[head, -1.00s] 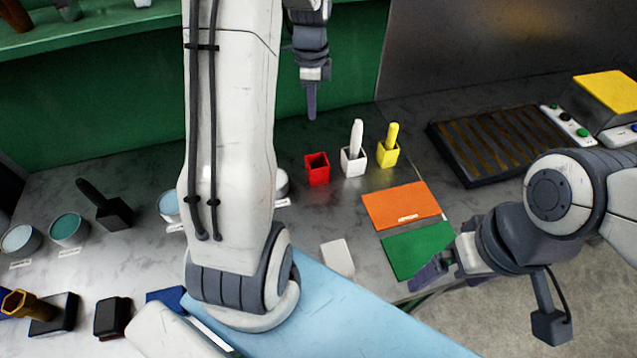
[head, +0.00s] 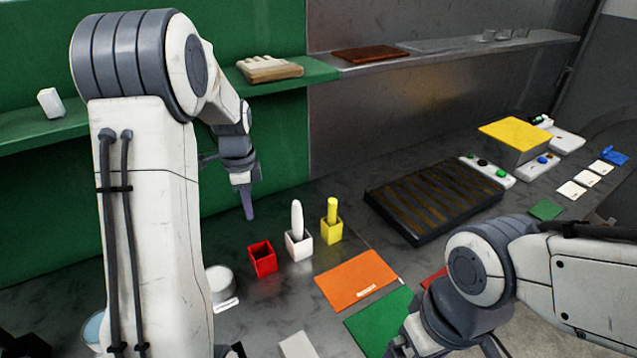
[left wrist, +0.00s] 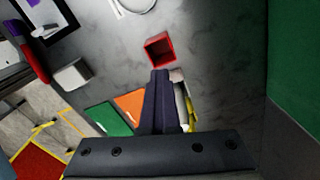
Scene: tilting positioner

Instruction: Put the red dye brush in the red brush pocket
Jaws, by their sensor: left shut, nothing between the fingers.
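The red brush pocket (head: 262,258) is a small open-topped red box on the grey bench. It looks empty and also shows in the left wrist view (left wrist: 159,49). My left gripper (head: 248,205) points down above and behind the pocket, apart from it; its fingers (left wrist: 158,95) are together and empty. A long red thing with a purple end (left wrist: 33,60) lies at the upper left of the left wrist view; I cannot tell whether it is the red dye brush. My right arm reaches in at the lower right of the head view, with its fingertips out of sight.
A white pocket (head: 299,245) with a white brush and a yellow pocket (head: 331,231) with a yellow brush stand right of the red one. Orange (head: 356,280) and green (head: 380,322) mats lie in front. A dark slatted tray (head: 435,200) is farther right.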

